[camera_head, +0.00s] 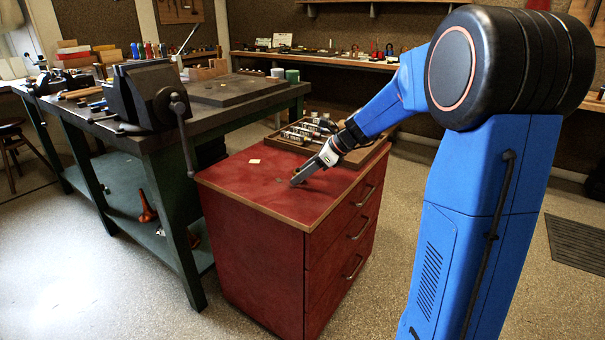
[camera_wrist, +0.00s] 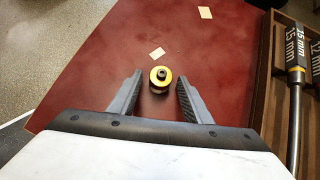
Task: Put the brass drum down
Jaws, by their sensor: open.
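The brass drum (camera_wrist: 160,77) is a small round brass piece with a dark centre. In the wrist view it stands on the red cabinet top (camera_wrist: 110,85), just ahead of and between my fingertips, with a gap to each finger. My gripper (camera_wrist: 158,84) is open and holds nothing. In the head view my gripper (camera_head: 297,181) reaches down to the red cabinet top (camera_head: 240,185) near its middle. I cannot make out the drum in the head view.
A wooden tray (camera_head: 367,163) with several labelled tools stands at the cabinet's back right. A workbench (camera_head: 150,140) with a dark vise (camera_head: 148,95) stands to the left. The cabinet's front left top is clear.

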